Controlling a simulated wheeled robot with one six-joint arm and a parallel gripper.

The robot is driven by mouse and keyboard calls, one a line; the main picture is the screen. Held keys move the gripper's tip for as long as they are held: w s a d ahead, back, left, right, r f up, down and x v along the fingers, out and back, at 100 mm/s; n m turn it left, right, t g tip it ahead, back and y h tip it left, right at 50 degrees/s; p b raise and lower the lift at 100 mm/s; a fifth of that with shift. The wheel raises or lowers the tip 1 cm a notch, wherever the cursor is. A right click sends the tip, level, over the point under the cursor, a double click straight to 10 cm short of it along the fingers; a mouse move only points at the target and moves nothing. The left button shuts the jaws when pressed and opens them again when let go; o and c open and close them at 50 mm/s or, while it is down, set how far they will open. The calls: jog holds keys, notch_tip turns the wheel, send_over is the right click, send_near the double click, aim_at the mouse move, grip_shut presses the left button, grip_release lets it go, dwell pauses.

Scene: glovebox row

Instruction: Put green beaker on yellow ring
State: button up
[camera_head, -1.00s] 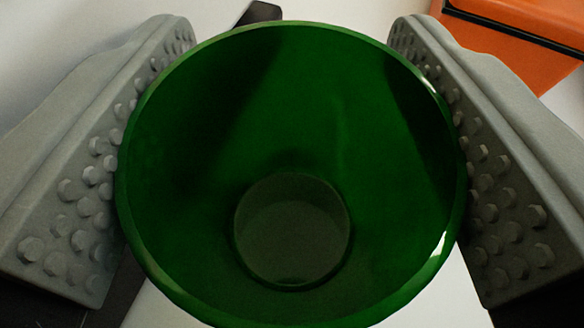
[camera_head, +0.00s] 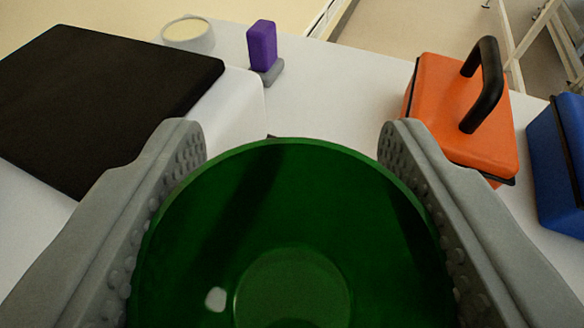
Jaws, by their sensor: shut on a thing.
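The green beaker (camera_head: 300,215) fills the lower middle of the view, its open rim toward the camera. My gripper (camera_head: 291,150) is shut on it, with one grey studded finger on each side of its wall. The beaker's lower edge is cut off by the frame. I see no yellow ring in this view; the beaker and fingers hide part of the surface below.
A black panel (camera_head: 100,100) lies at left. A purple block on a grey base (camera_head: 262,46) and a pale round container (camera_head: 188,34) stand at the back. An orange case (camera_head: 462,115) with a black handle and a blue case (camera_head: 562,165) stand at right. White surface is clear between.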

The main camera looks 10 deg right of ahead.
jog(key=shift+r, duration=2.3)
jog(key=shift+s, duration=0.1)
